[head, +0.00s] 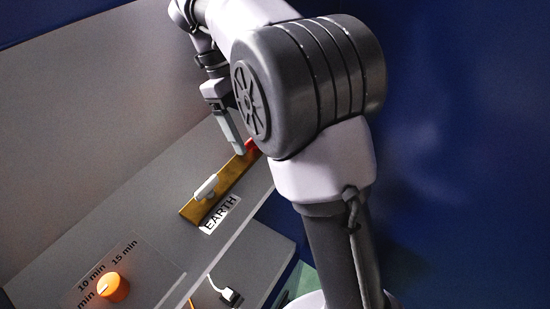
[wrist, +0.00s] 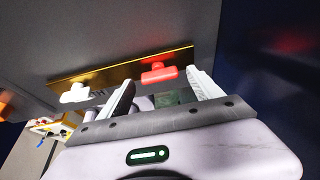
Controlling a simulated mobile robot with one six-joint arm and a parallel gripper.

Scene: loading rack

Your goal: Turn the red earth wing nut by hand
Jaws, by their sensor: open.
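The red wing nut (wrist: 158,73) sits on a brass bar (wrist: 120,68) in the wrist view, near the bar's right end. In the head view only a small part of the red wing nut (head: 251,146) shows beside my arm. A white wing nut (wrist: 75,93) sits on the same bar to the left, and it also shows in the head view (head: 206,187). My gripper (wrist: 160,88) is open, with the red nut appearing between and just beyond its two fingertips. The fingers look empty. I cannot tell whether they touch the nut.
An EARTH label (head: 220,214) lies beside the brass bar (head: 187,211). An orange timer knob (head: 112,287) stands on a panel at the lower left. A white plug or connector (head: 230,296) with a cable is below the shelf edge. A grey wall rises behind the bar.

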